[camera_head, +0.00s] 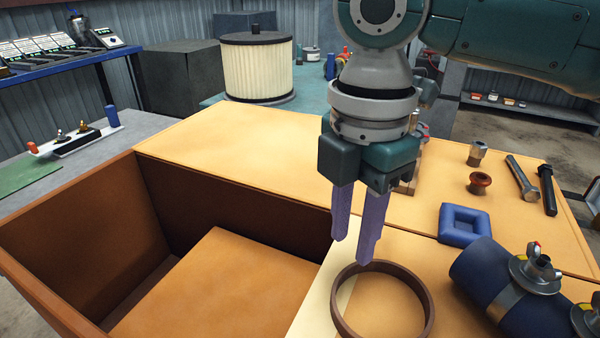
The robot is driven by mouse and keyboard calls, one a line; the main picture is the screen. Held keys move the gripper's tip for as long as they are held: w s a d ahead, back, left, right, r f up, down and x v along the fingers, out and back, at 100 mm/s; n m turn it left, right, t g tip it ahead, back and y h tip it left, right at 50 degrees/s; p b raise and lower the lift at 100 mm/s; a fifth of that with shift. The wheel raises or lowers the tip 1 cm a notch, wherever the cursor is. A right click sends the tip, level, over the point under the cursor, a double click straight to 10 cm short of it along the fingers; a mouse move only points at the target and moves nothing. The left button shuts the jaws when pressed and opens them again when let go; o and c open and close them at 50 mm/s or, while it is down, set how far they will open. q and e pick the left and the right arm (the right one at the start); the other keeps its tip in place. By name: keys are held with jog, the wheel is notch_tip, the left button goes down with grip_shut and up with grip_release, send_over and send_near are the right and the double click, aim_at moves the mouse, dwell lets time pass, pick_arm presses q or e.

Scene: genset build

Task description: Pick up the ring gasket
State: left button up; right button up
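The ring gasket appears to be the brown ring (337,309), lying flat on a pale board at the bottom, right of centre. Its near edge is close to the bottom of the picture. My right gripper (351,250) points down at the ring's far left rim. Its two purple fingers are apart with a gap between them, and nothing shows in the gap. The fingertips look just above or beside the rim; I cannot tell whether they touch it. My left gripper is not in view.
Right of the ring lie a blue cylinder (483,272) with metal clamps and a blue square frame (464,224). Bolts (521,178) and small fittings (480,183) lie farther back. An open brown bin (70,235) is at left. The tan tabletop (235,140) behind it is clear.

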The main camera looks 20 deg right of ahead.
aim_at(351, 268)
jog(key=f, duration=0.5)
jog(key=shift+d+b, duration=0.2)
jog(key=shift+b, duration=0.1)
grip_shut()
dwell(1.1)
